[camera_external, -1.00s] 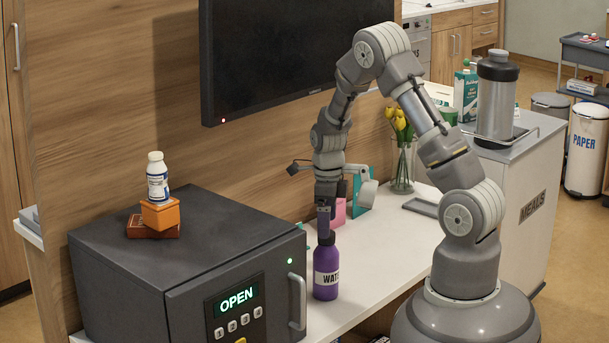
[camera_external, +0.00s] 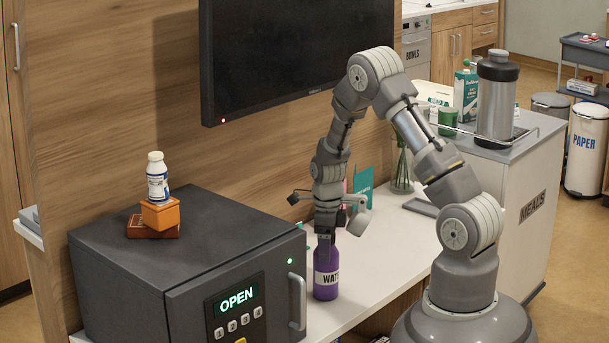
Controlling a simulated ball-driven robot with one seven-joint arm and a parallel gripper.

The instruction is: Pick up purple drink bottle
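The purple drink bottle (camera_external: 326,283) stands upright on the white counter, just right of the dark safe. The fingers overlap the cap in this view, and the cap is mostly hidden. I cannot tell whether the fingers are closed on it or only around it.
The dark safe (camera_external: 185,262) with a handle (camera_external: 297,302) is close on the left. An orange box (camera_external: 160,214) and a white bottle (camera_external: 157,180) are stacked on it. A teal card (camera_external: 363,184) and a glass vase (camera_external: 402,172) stand behind my gripper. The counter (camera_external: 385,255) is clear right of the bottle.

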